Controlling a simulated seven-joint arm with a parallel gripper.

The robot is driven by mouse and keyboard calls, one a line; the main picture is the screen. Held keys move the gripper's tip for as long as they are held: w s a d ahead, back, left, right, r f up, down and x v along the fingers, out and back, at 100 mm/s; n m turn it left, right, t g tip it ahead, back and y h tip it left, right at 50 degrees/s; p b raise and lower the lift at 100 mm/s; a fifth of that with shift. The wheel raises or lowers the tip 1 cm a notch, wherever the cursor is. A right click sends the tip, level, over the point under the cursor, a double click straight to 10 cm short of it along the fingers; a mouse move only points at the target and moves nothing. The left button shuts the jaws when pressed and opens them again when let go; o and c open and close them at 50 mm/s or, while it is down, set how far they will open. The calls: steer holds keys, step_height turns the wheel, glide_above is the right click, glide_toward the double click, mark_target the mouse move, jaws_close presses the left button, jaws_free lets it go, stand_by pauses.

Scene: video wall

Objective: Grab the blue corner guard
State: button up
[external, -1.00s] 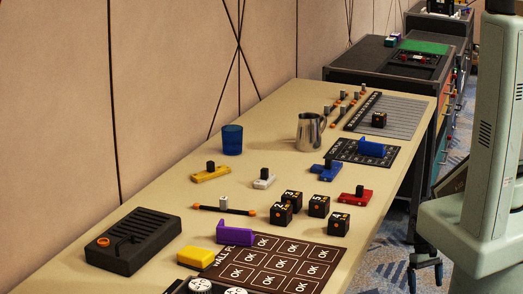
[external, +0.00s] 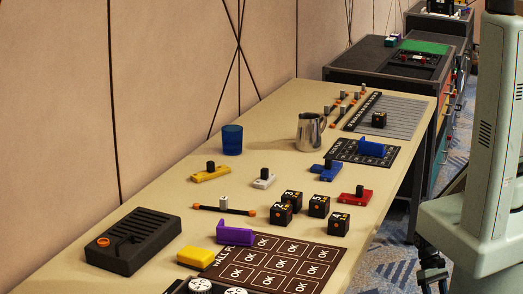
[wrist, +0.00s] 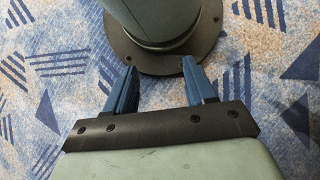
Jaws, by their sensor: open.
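A blue L-shaped piece (external: 371,148), which looks like the corner guard, sits on a dark printed mat (external: 340,152) toward the far right of the table. My gripper (external: 432,272) hangs beside the table's right edge, low and well apart from the piece. In the wrist view my gripper (wrist: 159,66) is open, with two blue fingers apart and nothing between them. That view shows only patterned carpet and a dark round flange, none of the table's objects.
A blue piece with a black knob (external: 326,170), a metal pitcher (external: 310,133) and a red piece (external: 357,195) stand near the mat. Several black number cubes (external: 319,206) are nearer. A purple L-shaped piece (external: 234,234) lies in front. The table's right edge (external: 398,200) lies between my gripper and these.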

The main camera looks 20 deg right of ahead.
steer(key=shift+c, duration=1)
